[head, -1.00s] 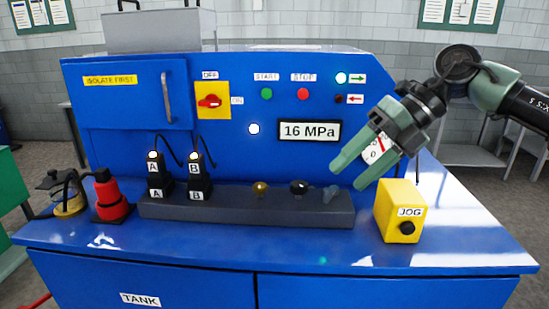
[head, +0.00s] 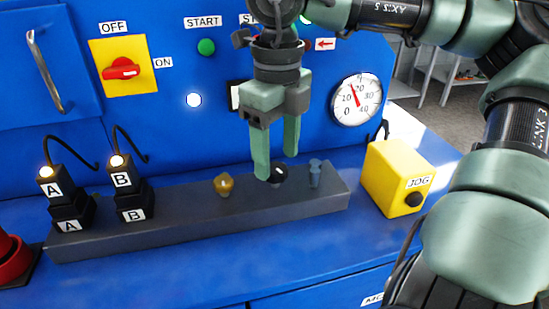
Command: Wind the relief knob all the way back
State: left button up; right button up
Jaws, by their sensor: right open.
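A dark manifold block (head: 180,220) lies on the blue bench top and carries three small fittings. A brass knob (head: 224,185) is on the left, a round black knob (head: 278,175) in the middle, and a grey-blue fitting (head: 316,173) on the right. None has a label that I can read, so I cannot tell which is the relief knob. My right gripper (head: 277,165) points down with its fingers apart, at the black knob; the left finger partly overlaps the knob. I cannot tell whether they touch. My left gripper is out of view.
A yellow JOG box (head: 390,180) stands right of the block, below a round gauge (head: 357,100). Valve plugs A (head: 63,192) and B (head: 128,188) rise from the block's left part. The bench front (head: 220,275) is clear. My right arm covers the right side.

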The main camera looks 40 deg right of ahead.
jog(key=shift+w+f, duration=0.2)
jog(key=shift+f, duration=0.8)
grip_shut()
jog(key=shift+n, duration=0.3)
jog(key=n, duration=0.9)
jog(key=shift+a+r, duration=0.1)
jog(key=n, duration=0.4)
jog(key=shift+n, duration=0.4)
jog(key=shift+n+p, duration=0.45)
jog(key=shift+n, duration=2.05)
